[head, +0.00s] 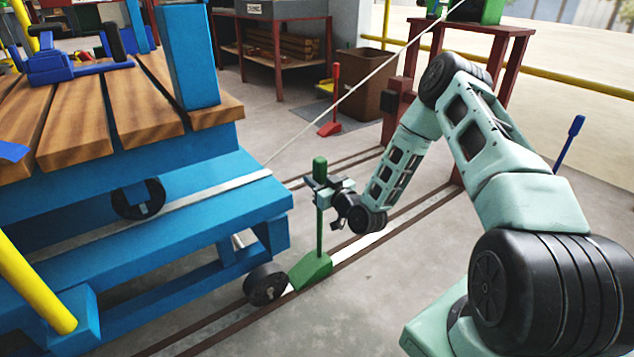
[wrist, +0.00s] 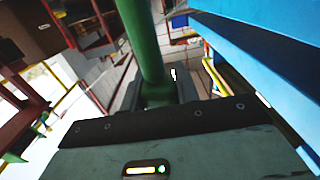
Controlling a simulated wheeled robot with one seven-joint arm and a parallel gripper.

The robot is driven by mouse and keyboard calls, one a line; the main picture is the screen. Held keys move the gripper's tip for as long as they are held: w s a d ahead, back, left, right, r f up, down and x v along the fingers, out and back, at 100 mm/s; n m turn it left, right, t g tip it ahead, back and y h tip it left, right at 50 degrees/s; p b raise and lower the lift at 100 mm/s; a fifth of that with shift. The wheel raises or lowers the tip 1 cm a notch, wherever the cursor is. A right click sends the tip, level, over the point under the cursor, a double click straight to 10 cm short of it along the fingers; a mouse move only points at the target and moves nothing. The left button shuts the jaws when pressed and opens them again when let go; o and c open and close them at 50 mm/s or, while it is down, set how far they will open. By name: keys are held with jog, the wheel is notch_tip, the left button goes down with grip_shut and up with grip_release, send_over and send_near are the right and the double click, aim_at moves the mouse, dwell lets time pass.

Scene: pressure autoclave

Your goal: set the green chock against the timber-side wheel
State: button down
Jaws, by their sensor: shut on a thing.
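The green chock (head: 312,268) has a wedge base and a tall upright green handle (head: 319,210). Its base is at the rail, right beside the small dark wheel (head: 266,284) under the blue cart (head: 240,200). From this angle I cannot tell whether wedge and wheel touch. My gripper (head: 322,190) is shut around the upper part of the handle. In the wrist view the green handle (wrist: 144,45) rises between the jaws; the wedge is not visible there.
The cart carries timber planks (head: 110,130) on top. A red chock with a handle (head: 332,110) stands farther back near a brown bin (head: 368,85). A blue-handled tool (head: 570,140) stands at right. A taut cable (head: 340,100) runs from the cart toward the red stand (head: 490,45).

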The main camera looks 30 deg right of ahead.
jog(key=c, duration=1)
grip_release()
jog(key=shift+f, duration=0.1)
jog(key=shift+c, duration=0.2)
jog(key=shift+r, duration=0.25)
jog(key=s+p, duration=0.5)
jog(key=s, duration=0.7)
jog(key=shift+d, duration=0.2)
jog(key=shift+f, duration=0.1)
